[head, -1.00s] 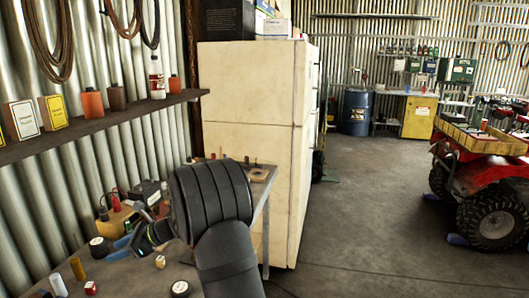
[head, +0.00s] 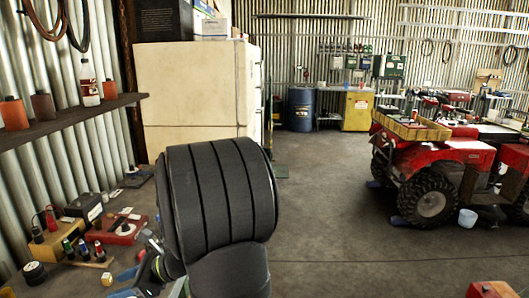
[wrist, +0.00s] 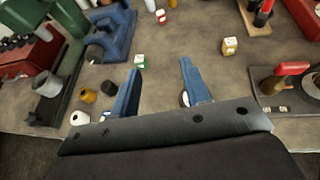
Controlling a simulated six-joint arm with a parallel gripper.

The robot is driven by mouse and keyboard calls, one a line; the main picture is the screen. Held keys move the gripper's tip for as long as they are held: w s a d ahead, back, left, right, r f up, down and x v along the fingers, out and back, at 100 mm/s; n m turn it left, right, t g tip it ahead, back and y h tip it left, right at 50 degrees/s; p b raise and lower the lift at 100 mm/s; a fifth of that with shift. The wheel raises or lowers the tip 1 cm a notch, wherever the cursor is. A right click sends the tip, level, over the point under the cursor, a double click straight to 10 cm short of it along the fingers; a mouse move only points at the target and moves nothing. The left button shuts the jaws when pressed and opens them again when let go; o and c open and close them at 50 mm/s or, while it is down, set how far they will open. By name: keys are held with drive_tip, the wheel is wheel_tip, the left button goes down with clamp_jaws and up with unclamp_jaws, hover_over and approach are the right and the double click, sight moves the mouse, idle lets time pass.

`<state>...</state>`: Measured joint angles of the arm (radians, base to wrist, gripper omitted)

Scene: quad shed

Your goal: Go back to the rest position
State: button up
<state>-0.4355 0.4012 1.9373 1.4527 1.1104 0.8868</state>
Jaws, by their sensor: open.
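My gripper shows in the wrist view (wrist: 160,72) with its two blue fingers spread apart and nothing held between them. It points down over the bench top (wrist: 160,115). A small pale round thing (wrist: 184,98) shows beside the right finger, partly hidden by it. In the head view, my dark ribbed arm fills the lower middle and hides most of the gripper. Only bits of blue show at its lower left, above the bench.
A blue clamp-like tool (wrist: 112,35) and small dice-like blocks (wrist: 229,46) lie on the bench. A red case (head: 118,228) and several small tools stand at the bench's left. A white fridge (head: 190,90) stands behind. Open floor (head: 330,215) reaches to a red quad (head: 435,165).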

drive_tip(key=s+d+m+t, duration=0.1)
drive_tip(key=s+d, duration=0.2)
drive_tip(key=d, duration=0.3)
drive_tip(key=s+a+f, duration=0.3)
drive_tip(key=a+f, duration=0.1)
drive_tip(key=shift+a, duration=0.2)
drive_tip(key=shift+o, duration=0.5)
idle(1.5)
